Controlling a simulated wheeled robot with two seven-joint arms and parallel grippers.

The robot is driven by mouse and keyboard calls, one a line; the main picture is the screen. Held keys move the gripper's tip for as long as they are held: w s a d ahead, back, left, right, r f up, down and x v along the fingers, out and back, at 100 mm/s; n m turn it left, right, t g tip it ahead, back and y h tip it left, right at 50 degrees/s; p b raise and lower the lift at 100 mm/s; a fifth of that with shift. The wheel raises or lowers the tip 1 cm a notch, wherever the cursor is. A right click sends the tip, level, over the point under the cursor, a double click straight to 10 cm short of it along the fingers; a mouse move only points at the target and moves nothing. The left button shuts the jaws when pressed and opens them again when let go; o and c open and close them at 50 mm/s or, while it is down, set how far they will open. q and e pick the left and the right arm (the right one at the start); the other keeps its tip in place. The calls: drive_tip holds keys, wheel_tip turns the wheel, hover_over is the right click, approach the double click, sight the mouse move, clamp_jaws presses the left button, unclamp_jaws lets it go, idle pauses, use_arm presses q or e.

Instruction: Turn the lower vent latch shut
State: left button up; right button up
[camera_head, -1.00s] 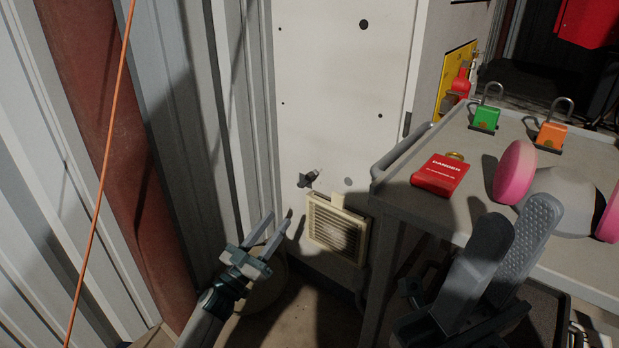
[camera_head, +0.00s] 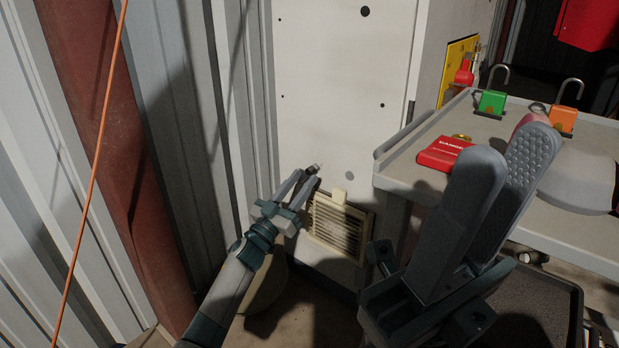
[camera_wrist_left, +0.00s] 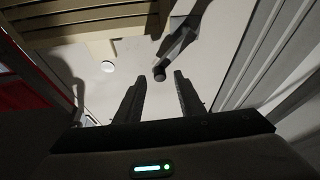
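The lower vent latch (camera_head: 316,168) is a small dark handle with a light end on the white panel, just above the cream vent (camera_head: 341,228). My left gripper (camera_head: 305,179) is open at the latch and partly hides it. In the left wrist view the latch (camera_wrist_left: 182,38) is a grey lever. Its round end lies just ahead of and between the fingertips of my left gripper (camera_wrist_left: 160,82), with no clear contact. My right gripper (camera_head: 508,150) is open and empty, in front of the grey cart.
The grey cart (camera_head: 400,160) at right carries a red danger tag lock (camera_head: 446,155), a green padlock (camera_head: 491,103) and an orange padlock (camera_head: 563,119). A corrugated wall (camera_head: 170,120) stands close on the left. An orange cable (camera_head: 93,180) hangs there.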

sight(308, 174)
use_arm(q)
drive_tip(key=shift+b+x, duration=0.75)
drive_tip(key=shift+x, duration=1.5)
drive_tip(key=shift+c, duration=0.3)
clamp_jaws()
